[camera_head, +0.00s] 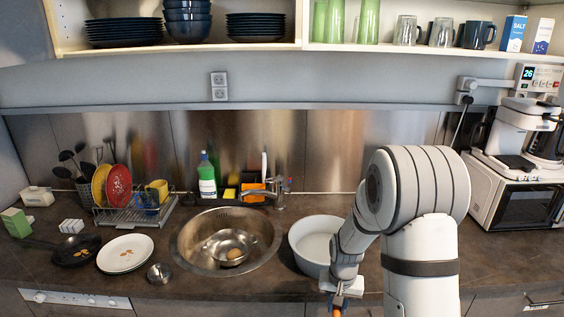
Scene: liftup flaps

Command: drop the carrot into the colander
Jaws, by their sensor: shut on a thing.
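My gripper (341,290) is at the bottom of the view, right of the middle, in front of the counter's front edge. It points down and is shut on an orange thing, which looks like the carrot (337,311). Only the carrot's upper end shows; the rest is cut off by the picture's bottom edge. A metal bowl that looks like the colander (212,249) sits inside the round steel sink (187,257), left of my gripper and farther back. A small brownish round thing (233,254) lies in it.
A white basin (299,247) stands between the sink and my arm, close to the arm. A white plate (125,254), a dark pan (75,250) and a dish rack (130,214) are at the left. A microwave (522,203) stands at the right.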

